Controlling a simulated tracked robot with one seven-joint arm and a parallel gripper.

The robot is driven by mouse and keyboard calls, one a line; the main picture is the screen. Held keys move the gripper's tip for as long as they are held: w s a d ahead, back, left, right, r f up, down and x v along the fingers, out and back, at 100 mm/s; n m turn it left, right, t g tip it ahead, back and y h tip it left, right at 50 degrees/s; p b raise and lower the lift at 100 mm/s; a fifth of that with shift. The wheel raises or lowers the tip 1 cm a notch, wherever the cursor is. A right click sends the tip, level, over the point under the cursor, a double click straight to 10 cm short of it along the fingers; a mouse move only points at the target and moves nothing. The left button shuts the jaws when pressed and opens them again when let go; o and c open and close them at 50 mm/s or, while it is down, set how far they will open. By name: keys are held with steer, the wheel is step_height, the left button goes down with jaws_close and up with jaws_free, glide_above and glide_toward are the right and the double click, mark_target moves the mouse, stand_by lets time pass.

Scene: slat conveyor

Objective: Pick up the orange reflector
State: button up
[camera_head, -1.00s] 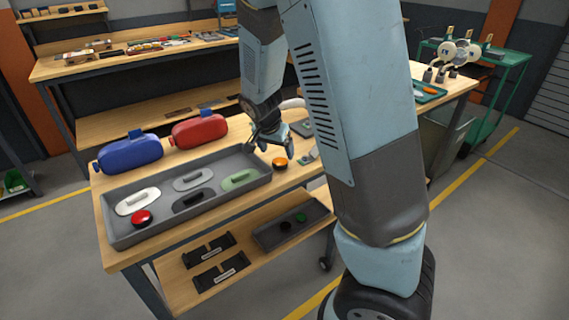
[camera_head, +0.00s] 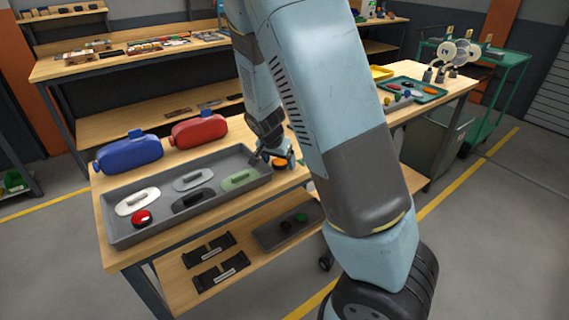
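The orange reflector (camera_head: 280,164) is a small round orange disc with a dark base. It sits on the wooden bench top just right of the grey tray's right end. My gripper (camera_head: 274,161) points down at the reflector, with its fingers spread apart. One finger is on the left, near the tray corner, and the other is close to the reflector's right side. The gripper partly covers the reflector's top. I cannot tell whether a finger touches it.
The grey tray (camera_head: 116,236) holds several flat handled pieces and a red reflector (camera_head: 142,218). A blue canister (camera_head: 130,152) and a red canister (camera_head: 199,131) stand behind it. My arm hides the bench's middle. A green tray (camera_head: 432,96) lies at the right.

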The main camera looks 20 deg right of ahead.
steer(key=c, duration=1.1)
steer(key=shift+r, duration=0.1)
